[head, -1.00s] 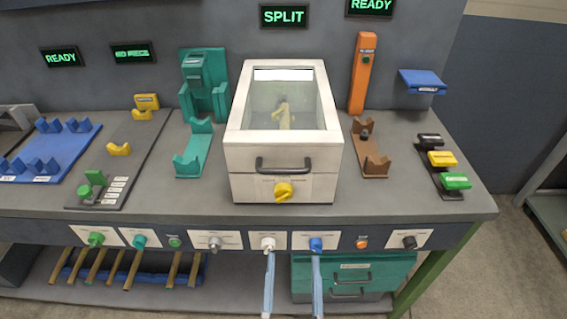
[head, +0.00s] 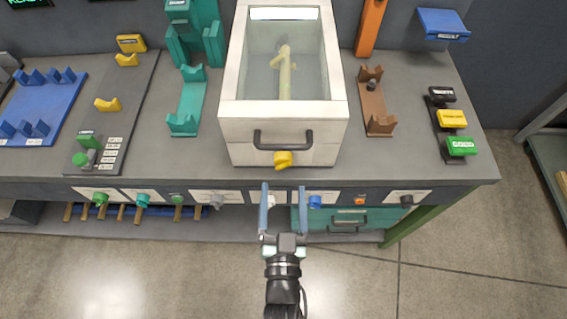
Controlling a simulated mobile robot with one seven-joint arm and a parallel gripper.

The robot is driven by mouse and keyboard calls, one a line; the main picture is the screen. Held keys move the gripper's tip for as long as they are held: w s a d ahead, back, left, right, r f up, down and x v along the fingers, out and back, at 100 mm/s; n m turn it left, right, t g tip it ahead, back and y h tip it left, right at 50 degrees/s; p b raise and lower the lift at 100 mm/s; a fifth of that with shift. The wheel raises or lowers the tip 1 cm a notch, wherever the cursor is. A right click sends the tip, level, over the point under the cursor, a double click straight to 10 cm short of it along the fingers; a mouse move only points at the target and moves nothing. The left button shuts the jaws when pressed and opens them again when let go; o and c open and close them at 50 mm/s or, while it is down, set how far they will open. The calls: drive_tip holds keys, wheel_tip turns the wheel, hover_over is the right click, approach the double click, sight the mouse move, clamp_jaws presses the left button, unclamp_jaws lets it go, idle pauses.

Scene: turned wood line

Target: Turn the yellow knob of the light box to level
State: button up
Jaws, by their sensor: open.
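The light box (head: 232,132) is a white box with a clear top, standing at the middle of the bench. A yellow turned piece (head: 284,80) lies inside, seen through the top. The yellow knob (head: 283,159) sits low on the front face, below a black handle (head: 283,140). The knob's exact angle is hard to tell. My gripper (head: 283,190) is open and empty, with its two blue fingers pointing at the box. The fingertips are apart from the knob, in front of and below it in the picture.
A row of small knobs, including a blue one (head: 315,202), runs along the bench's front edge by my fingers. A teal cradle (head: 190,100) stands left of the box and a brown cradle (head: 377,103) right. Open floor lies in front.

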sight(283, 168)
drive_tip(key=w, duration=0.6)
drive_tip(key=shift+w, duration=0.3)
clamp_jaws()
